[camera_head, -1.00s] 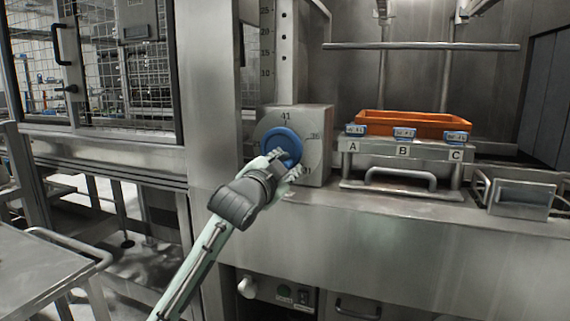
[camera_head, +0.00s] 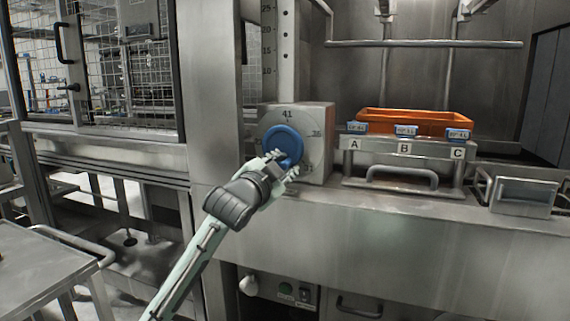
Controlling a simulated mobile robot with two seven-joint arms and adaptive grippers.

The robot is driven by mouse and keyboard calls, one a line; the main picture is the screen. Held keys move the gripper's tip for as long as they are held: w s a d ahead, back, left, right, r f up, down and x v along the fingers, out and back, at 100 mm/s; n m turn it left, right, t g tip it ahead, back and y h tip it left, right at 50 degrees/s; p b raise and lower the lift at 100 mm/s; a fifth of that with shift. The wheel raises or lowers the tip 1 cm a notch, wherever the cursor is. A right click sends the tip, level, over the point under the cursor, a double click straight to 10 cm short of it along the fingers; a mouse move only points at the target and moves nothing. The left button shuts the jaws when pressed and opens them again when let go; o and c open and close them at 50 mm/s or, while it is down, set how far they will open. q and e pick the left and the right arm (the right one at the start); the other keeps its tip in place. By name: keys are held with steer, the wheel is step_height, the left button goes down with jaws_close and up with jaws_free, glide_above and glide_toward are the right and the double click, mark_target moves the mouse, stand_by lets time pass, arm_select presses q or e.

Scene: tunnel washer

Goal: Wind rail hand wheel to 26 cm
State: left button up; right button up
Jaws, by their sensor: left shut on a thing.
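The blue hand wheel (camera_head: 283,143) sits on the front of a grey box (camera_head: 318,125) with a numbered dial; the marks 41 at the top and 36 at the right can be read. My left gripper (camera_head: 277,164) is shut on the lower part of the wheel's rim, and its fingers hide that part. Above the box stands the rail, a vertical scale (camera_head: 268,40) with the marks 25, 20, 15 and 10 showing. A horizontal bar (camera_head: 425,44) runs to the right at the back. My right gripper is not in view.
An orange crate (camera_head: 415,114) stands behind the steel stand (camera_head: 405,150) marked A, B and C, with small blue-labelled blocks along its top. A steel box (camera_head: 524,195) is at the right. A steel cart (camera_head: 40,270) is at the lower left.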

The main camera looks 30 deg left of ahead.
arm_select(q)
steer(key=shift+o, duration=0.3)
steer(key=shift+a+f, duration=0.2)
steer(key=shift+a, duration=0.3)
steer(key=shift+a+f, duration=0.15)
steer(key=shift+a, duration=0.35)
steer(key=shift+r, duration=0.15)
